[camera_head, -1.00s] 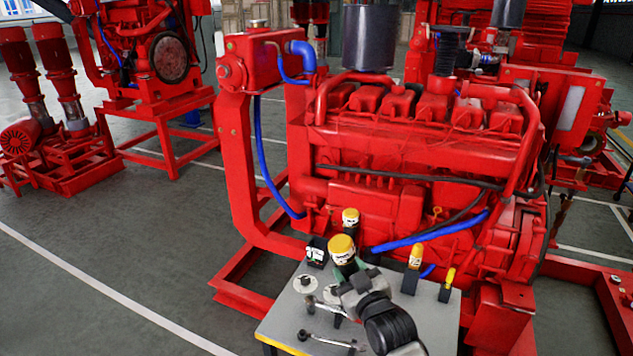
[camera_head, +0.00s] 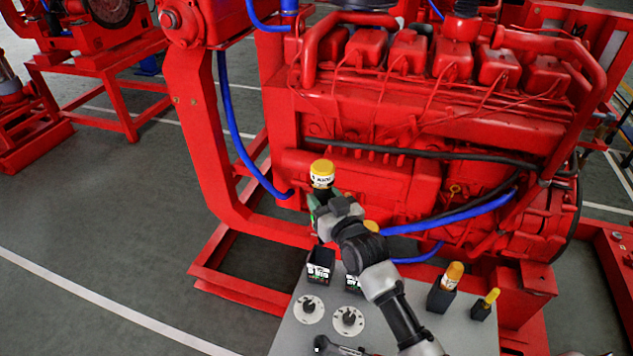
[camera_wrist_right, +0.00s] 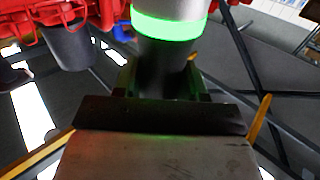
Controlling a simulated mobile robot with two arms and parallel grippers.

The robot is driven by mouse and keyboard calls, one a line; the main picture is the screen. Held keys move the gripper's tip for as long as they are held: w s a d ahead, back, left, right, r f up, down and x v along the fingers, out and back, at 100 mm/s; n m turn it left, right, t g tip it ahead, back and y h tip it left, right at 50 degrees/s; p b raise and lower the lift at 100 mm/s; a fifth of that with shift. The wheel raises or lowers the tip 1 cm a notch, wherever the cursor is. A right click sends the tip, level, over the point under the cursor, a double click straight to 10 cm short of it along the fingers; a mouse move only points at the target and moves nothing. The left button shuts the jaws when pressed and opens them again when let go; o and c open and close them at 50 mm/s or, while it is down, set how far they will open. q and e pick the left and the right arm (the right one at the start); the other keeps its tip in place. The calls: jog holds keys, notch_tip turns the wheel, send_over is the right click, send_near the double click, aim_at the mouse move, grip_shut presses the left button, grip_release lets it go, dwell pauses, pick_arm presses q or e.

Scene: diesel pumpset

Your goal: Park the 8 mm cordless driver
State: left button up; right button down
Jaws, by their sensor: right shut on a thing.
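A cordless driver (camera_head: 322,176) with a yellow top and dark body is upright in my right gripper (camera_head: 324,212). The right wrist view shows its dark cylindrical body (camera_wrist_right: 168,55) with a glowing green band, between the shut jaws (camera_wrist_right: 160,88). Its size marking is too small to read. A black holder (camera_head: 320,265) with a white label stands on the grey table (camera_head: 450,328), below the driver in the picture, and looks empty. A second labelled black holder (camera_head: 353,284) stands to its right, partly hidden by my arm. A yellow top (camera_head: 371,226) shows behind my wrist.
Two round pale discs with dark knobs (camera_head: 308,309) (camera_head: 348,321) lie at the table's front left. Two yellow-topped tools in black holders (camera_head: 442,288) (camera_head: 484,304) stand at the right. The red engine (camera_head: 410,150) rises close behind the table.

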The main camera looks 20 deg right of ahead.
jog(key=shift+s+r, duration=0.3)
jog(key=shift+s, duration=0.1)
jog(key=shift+w, duration=0.15)
notch_tip(320, 180, down, 12)
jog(key=b, duration=0.8)
jog(key=shift+f, duration=0.15)
pick_arm(q)
notch_tip(320, 180, down, 8)
jog(key=shift+s+f, duration=0.15)
jog(key=shift+f, duration=0.05)
pick_arm(e)
jog(key=shift+f, duration=0.45)
pick_arm(q)
jog(key=shift+r, duration=0.35)
